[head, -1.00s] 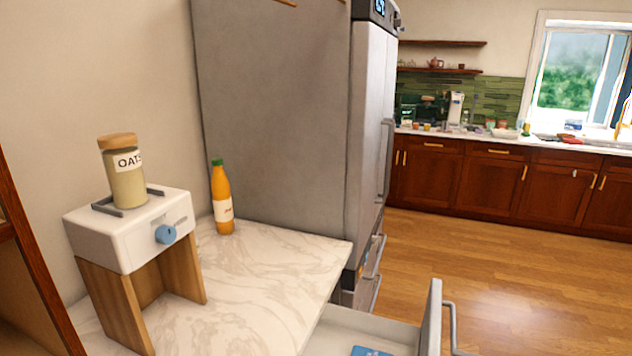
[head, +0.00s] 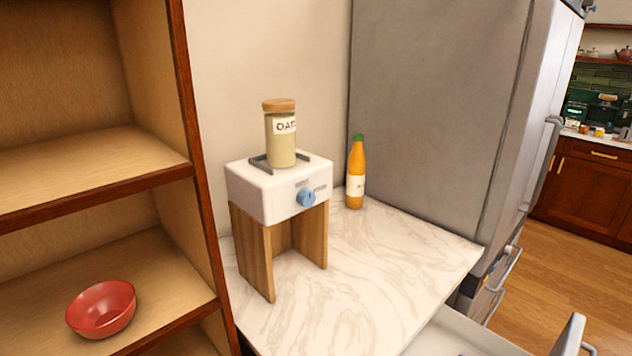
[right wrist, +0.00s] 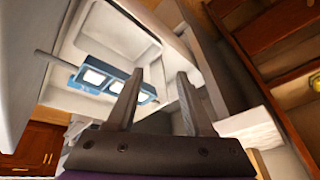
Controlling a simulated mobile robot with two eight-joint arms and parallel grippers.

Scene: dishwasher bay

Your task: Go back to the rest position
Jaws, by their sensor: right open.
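My right gripper (right wrist: 158,100) shows in the right wrist view with its two fingers apart and nothing between them. Behind the fingers is an open white drawer (right wrist: 130,35) holding a blue item (right wrist: 118,88) with pale square panels. I cannot tell whether the fingers are inside the drawer or above it. Neither gripper shows in the head view, and my left gripper is in no view.
An orange bottle (head: 355,180) stands on the marble counter (head: 400,250) beside the fridge (head: 430,110). A red bowl (head: 102,308) sits on a wooden shelf (head: 170,280) at left.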

